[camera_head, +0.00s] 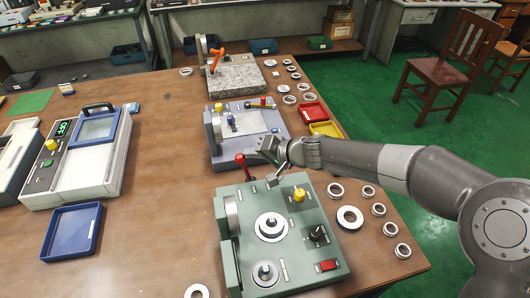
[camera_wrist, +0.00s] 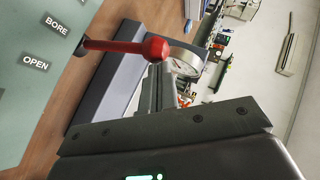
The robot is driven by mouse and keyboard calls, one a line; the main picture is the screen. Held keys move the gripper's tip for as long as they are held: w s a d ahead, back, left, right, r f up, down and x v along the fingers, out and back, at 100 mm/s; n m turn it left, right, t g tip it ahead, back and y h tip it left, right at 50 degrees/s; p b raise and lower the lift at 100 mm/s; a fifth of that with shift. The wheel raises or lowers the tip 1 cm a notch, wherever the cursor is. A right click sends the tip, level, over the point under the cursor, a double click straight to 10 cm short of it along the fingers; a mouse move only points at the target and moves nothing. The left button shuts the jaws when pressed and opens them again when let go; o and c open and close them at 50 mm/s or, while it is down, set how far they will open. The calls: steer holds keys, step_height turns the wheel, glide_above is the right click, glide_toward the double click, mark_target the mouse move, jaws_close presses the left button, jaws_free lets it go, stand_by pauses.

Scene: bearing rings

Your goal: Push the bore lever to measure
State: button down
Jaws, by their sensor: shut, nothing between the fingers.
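The green bore gauge machine (camera_head: 240,255) stands at the front of the table. Its red bore lever (camera_head: 242,163) rises from its far edge. In the wrist view the red lever (camera_wrist: 125,46) ends in a round knob, with labels BORE (camera_wrist: 56,25) and OPEN (camera_wrist: 35,61) on the green panel beside it. A ring (camera_head: 271,226) sits on the machine's round seat. My gripper (camera_head: 265,152) is shut and empty, just right of the lever knob. In the wrist view its fingers (camera_wrist: 157,82) lie close to the knob; I cannot tell whether they touch.
A blue-grey machine (camera_head: 220,152) stands behind, near my gripper. Red (camera_head: 313,112) and yellow (camera_head: 326,129) trays lie right of it. Loose rings (camera_head: 350,217) lie along the right table edge. A device with a display (camera_head: 80,160) and a blue tray (camera_head: 72,232) are left.

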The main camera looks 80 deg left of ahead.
mark_target(237, 157)
steer(key=shift+s+n+t, duration=0.4)
steer(key=shift+s+t, duration=0.5)
steer(key=shift+s, duration=0.45)
steer(key=shift+s+f+t+h, duration=0.1)
steer(key=shift+s+t+h, duration=0.2)
steer(key=shift+s, duration=0.15)
steer(key=w+a+v, duration=0.2)
steer(key=v, duration=1.1)
steer(key=shift+r, duration=0.4)
steer(key=shift+a, duration=0.2)
